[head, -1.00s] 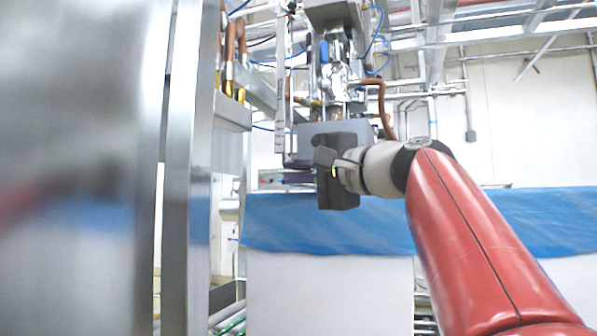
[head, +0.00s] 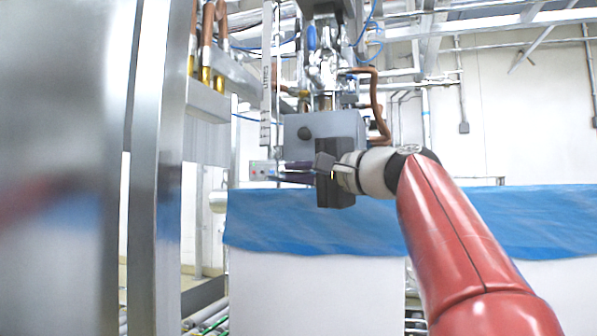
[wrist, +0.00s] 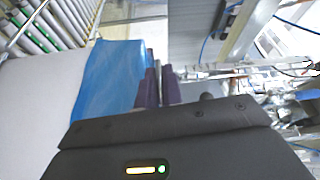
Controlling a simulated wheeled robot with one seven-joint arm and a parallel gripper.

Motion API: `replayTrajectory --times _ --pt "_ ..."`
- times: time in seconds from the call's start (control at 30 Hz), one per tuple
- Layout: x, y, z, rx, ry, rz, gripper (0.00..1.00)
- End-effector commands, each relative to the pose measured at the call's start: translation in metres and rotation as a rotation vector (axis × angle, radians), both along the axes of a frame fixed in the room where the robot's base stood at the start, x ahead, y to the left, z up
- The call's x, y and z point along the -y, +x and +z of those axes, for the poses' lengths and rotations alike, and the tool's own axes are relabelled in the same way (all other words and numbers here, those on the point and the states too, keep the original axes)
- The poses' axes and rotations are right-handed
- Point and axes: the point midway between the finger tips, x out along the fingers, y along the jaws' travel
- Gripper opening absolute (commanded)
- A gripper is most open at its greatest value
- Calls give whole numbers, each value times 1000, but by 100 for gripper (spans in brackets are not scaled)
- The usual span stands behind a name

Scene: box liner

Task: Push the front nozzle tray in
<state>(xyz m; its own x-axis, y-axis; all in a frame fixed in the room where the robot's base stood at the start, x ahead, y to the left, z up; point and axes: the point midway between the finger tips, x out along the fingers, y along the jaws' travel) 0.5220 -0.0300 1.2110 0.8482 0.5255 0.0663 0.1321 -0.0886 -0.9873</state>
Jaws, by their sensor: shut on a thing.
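My gripper (head: 283,172), a dark body with purple fingers, reaches left just below the grey nozzle housing (head: 320,127) in the head view. Its fingers are close together at a small pale grey piece with a red dot, which looks like the end of the front nozzle tray (head: 262,171).
A white box stack or bin with a blue liner (head: 300,222) stands below the gripper. A tall metal post (head: 155,170) and panel stand close on the left. Pipes and a hanging copper hose (head: 378,105) surround the housing. A roller conveyor (wrist: 45,35) shows in the wrist view.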

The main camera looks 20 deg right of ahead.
Motion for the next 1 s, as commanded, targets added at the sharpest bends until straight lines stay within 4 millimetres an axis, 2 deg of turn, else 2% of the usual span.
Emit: replayTrajectory --times 0.03,0.07,0.2,0.57,1.0 --pt "0 0 0 0 0 0 0" --pt "0 0 0 0 0 -1 11" --pt "0 0 0 0 0 -1 29" --pt "4 -5 -1 1 0 -3 30" --pt "38 -60 -6 1 0 -3 30"
